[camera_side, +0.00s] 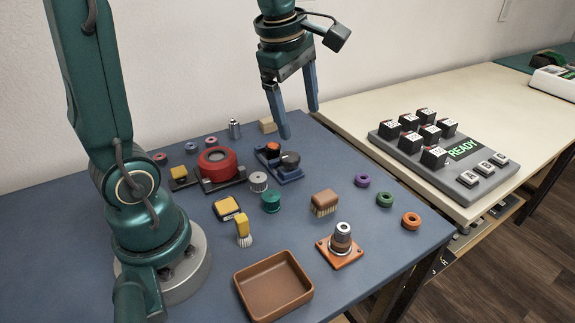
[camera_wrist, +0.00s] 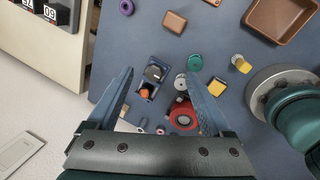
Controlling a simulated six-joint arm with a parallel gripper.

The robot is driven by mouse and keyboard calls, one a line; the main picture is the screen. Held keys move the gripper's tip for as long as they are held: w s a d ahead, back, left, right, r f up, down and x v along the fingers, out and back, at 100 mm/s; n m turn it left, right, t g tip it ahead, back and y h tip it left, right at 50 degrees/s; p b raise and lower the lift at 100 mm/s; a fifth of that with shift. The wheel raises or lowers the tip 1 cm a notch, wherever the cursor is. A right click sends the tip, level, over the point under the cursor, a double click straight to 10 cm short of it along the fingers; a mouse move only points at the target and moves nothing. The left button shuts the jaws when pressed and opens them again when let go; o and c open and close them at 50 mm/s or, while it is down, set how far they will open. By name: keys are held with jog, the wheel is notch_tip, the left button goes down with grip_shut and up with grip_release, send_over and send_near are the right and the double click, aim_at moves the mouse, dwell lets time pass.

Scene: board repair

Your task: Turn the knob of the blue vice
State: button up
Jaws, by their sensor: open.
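The blue vice (camera_side: 289,175) stands on the blue table near the back, with a dark round knob (camera_side: 290,158) on top and an orange piece (camera_side: 272,149) beside the knob. In the wrist view the vice (camera_wrist: 156,86) lies between my two fingers, with its knob (camera_wrist: 153,72) toward the left finger and the orange piece (camera_wrist: 145,94) just below. My gripper (camera_side: 300,123) is open and empty, with blue fingers pointing down. It hangs above and behind the vice, apart from it. It also shows in the wrist view (camera_wrist: 159,74).
A red round part (camera_side: 217,162) on a dark base stands left of the vice. A brown tray (camera_side: 273,287) is at the front. A button panel (camera_side: 440,150) is on the right table.

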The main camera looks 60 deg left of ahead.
jog(key=w+a+f+n+g, duration=0.1)
jog(key=w+a+f+n, duration=0.2)
jog(key=a+n, duration=0.1)
jog(key=n+g, duration=0.1)
jog(key=g, duration=0.1)
send_over(288, 155)
jog(key=shift+h, duration=0.3)
notch_tip(288, 155, down, 5)
jog(key=shift+d+f, duration=0.15)
jog(key=shift+f, duration=2.45)
grip_shut()
